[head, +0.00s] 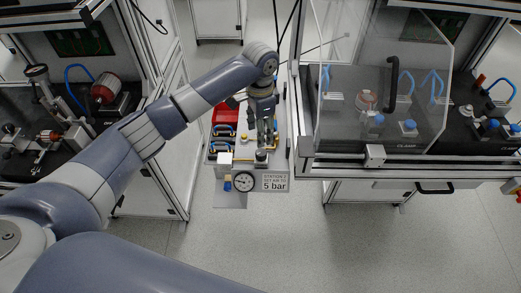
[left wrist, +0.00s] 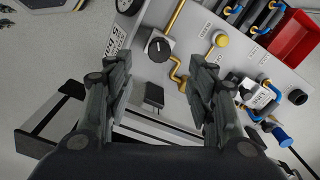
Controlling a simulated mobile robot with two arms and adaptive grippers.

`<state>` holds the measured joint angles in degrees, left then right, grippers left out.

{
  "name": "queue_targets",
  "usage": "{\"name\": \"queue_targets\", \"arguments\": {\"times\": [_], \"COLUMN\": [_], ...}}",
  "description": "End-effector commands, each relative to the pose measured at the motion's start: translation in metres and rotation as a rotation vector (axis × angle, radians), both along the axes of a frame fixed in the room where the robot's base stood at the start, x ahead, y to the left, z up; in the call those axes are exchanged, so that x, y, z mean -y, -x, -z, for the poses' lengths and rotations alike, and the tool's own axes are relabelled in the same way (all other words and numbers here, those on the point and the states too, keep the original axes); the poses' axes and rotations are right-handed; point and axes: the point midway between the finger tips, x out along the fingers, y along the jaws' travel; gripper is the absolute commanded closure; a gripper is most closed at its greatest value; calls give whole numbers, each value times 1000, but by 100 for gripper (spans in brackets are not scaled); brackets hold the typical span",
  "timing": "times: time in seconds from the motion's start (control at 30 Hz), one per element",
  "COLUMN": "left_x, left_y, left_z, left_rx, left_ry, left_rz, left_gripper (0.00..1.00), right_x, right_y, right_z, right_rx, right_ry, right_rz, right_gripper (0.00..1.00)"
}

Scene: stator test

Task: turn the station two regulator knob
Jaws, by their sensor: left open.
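The regulator knob (left wrist: 158,48) is black and round with a white mark, on a grey block on the light panel in the left wrist view. In the head view the dark knob (head: 261,156) sits above a sign (head: 275,182) reading "Station 2 set air to 5 bar". A round gauge (head: 243,181) is left of the sign; its reading is too small to tell. My left gripper (head: 266,138) points down over the panel. In the left wrist view its open fingers (left wrist: 162,70) stand to either side of the knob's line, apparently apart from it. My right gripper is not in view.
Brass pipe (left wrist: 177,70) and a yellow button (left wrist: 220,39) lie close to the knob. A red bin (head: 224,115) and blue-handled parts are further back. A clear guard (head: 385,70) and frame stand right of my arm; a white cabinet (head: 160,150) stands left. Open floor lies in front.

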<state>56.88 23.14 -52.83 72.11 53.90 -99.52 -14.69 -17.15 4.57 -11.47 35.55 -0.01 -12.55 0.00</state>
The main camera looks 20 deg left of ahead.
Motion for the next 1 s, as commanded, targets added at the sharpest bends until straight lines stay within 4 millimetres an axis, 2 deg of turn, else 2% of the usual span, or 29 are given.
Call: {"name": "queue_targets", "arguments": {"times": [0.3, 0.5, 0.7, 0.93, 0.97, 1.0], "left_x": [0, 1, 1, 1, 1, 1], "left_y": [2, 1, 1, 1, 1, 1], "left_z": [58, 88, 100, 101, 101, 100], "left_rx": [-5, -2, -1, 0, 0, 0], "left_ry": [-1, 1, -1, 0, 0, 0], "left_rz": [-1, 0, 1, 1, 1, 1], "left_gripper": [49, 49, 49, 49, 51, 60], "right_x": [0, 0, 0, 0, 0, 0], "right_y": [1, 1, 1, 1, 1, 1], "right_z": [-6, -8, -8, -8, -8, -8], "right_rx": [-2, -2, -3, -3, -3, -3], "right_ry": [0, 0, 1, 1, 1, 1], "right_rz": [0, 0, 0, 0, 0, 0], "right_gripper": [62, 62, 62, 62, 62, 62]}}
